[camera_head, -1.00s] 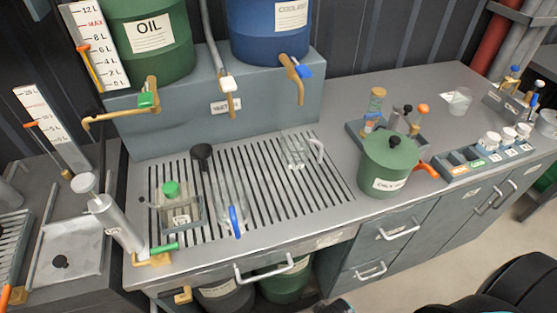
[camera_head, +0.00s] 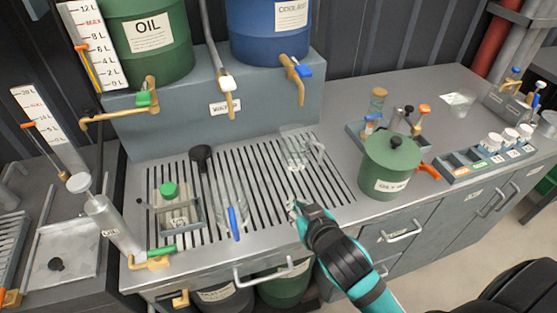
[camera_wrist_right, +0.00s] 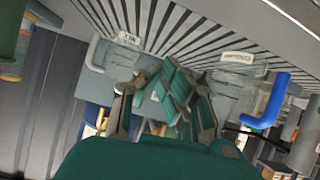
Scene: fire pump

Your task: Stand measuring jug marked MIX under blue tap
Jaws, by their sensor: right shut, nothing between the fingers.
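A clear jug with a pale handle (camera_head: 298,148) stands on the slatted drain grate, below and near the blue tap (camera_head: 303,70) of the blue coolant drum. A second clear jug with a blue handle (camera_head: 231,200) stands on the grate further left and nearer the front. My right gripper (camera_head: 297,206) is shut and empty above the grate's front part, apart from both jugs. My left gripper is not in view.
A green lidded pot (camera_head: 389,165) stands to the right. The grate's right front is clear.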

